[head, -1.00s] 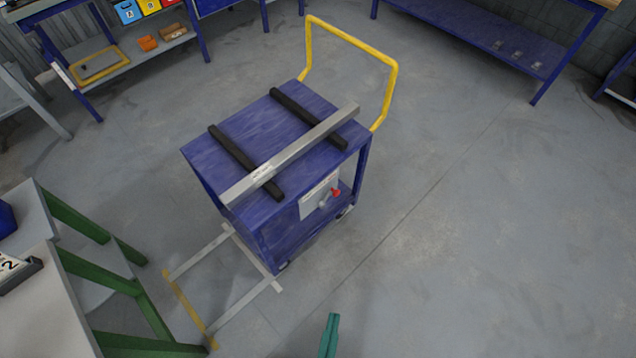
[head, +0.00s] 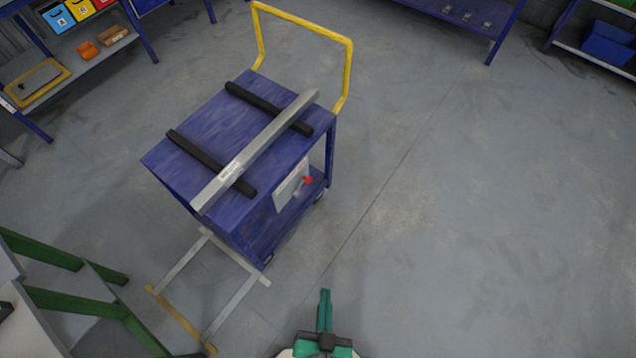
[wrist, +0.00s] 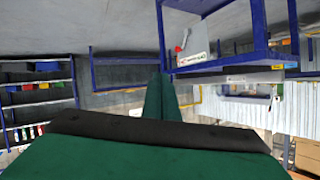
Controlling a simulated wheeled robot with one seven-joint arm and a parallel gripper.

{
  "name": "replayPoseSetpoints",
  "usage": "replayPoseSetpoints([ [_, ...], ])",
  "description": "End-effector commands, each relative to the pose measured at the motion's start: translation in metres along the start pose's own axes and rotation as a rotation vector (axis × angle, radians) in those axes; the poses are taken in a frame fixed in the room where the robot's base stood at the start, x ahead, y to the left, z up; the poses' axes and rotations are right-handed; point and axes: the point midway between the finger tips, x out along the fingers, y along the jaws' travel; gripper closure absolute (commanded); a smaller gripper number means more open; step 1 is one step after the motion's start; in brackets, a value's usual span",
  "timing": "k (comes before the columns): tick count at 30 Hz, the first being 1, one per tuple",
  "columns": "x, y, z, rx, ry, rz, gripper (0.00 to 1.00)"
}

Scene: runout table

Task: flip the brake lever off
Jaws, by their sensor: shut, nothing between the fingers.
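The brake lever (head: 302,186) has a red knob and a grey arm. It sits on a white plate (head: 287,190) on the right side of the blue cart (head: 215,120). In the wrist view the lever (wrist: 182,42) and its plate (wrist: 193,60) show upside down, beyond my fingers and to their right. My gripper (head: 325,292) is at the bottom of the head view, well short of the cart and apart from the lever. Its green fingers (wrist: 160,97) are together with nothing between them.
A long metal bar (head: 255,150) lies across two black strips on the cart top. A yellow handle (head: 347,75) rises at the cart's far end. A floor frame (head: 180,318) lies near the cart's front, beside a green-legged table (head: 60,302). Floor to the right is clear.

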Motion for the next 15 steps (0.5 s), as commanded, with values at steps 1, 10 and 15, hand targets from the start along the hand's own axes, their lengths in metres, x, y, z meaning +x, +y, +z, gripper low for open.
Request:
replayPoseSetpoints([
  [1,0.021,0.008,0.019,0.061,-0.027,0.015,1.00],
  [10,0.132,0.032,0.113,0.466,-0.214,0.042,1.00],
  [15,0.197,0.033,0.137,0.697,-0.297,0.011,1.00],
])
